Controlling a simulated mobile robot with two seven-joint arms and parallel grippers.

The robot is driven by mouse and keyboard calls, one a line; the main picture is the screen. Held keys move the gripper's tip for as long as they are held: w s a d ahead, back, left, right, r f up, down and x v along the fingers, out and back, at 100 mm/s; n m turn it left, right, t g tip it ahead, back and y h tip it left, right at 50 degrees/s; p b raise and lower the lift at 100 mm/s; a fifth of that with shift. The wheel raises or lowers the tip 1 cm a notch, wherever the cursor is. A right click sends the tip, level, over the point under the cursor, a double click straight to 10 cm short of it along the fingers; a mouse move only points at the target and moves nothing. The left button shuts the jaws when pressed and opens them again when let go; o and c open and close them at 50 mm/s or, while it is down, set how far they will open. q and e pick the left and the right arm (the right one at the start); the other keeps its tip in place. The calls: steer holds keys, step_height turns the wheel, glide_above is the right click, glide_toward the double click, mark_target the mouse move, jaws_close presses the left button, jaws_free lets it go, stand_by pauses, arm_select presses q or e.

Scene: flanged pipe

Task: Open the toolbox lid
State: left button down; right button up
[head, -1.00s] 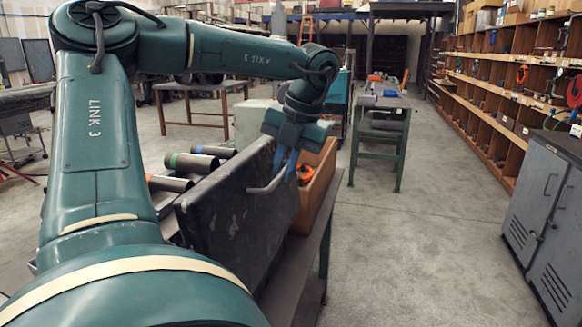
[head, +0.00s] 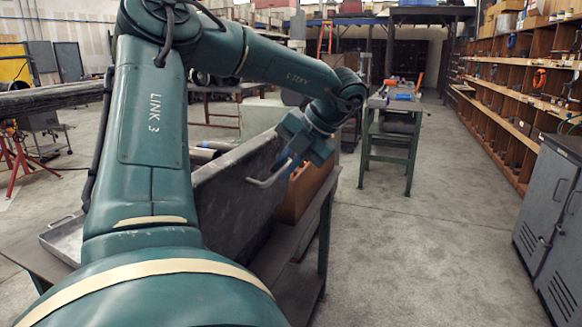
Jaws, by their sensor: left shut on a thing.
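The toolbox lid (head: 232,192) looks like the dark grey, scuffed panel in the middle of the head view. It stands steeply tilted above the bench, and a bent metal handle (head: 262,181) sticks out from its far right side. My left gripper (head: 286,168) is shut on the far end of this handle, with its blue fingers pointing down. My left arm hides the near left part of the lid and most of the toolbox body. My right gripper is not in view.
An orange-brown bin (head: 306,190) stands just behind the lid on the bench (head: 305,252). A shallow metal tray (head: 65,240) lies at the left. A grey cabinet (head: 555,215) stands at the right. The floor between bench and cabinet is clear.

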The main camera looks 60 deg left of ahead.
arm_select(q)
steer(key=shift+s+d+f, duration=0.1)
steer(key=shift+d+f, duration=0.05)
steer(key=shift+f, duration=0.35)
steer(key=c, duration=1.5)
jaws_free()
steer(key=shift+a, duration=0.2)
steer(key=shift+d+r, duration=0.1)
steer(key=shift+r, duration=0.1)
steer(key=v, duration=1.3)
steer(key=shift+w, duration=0.2)
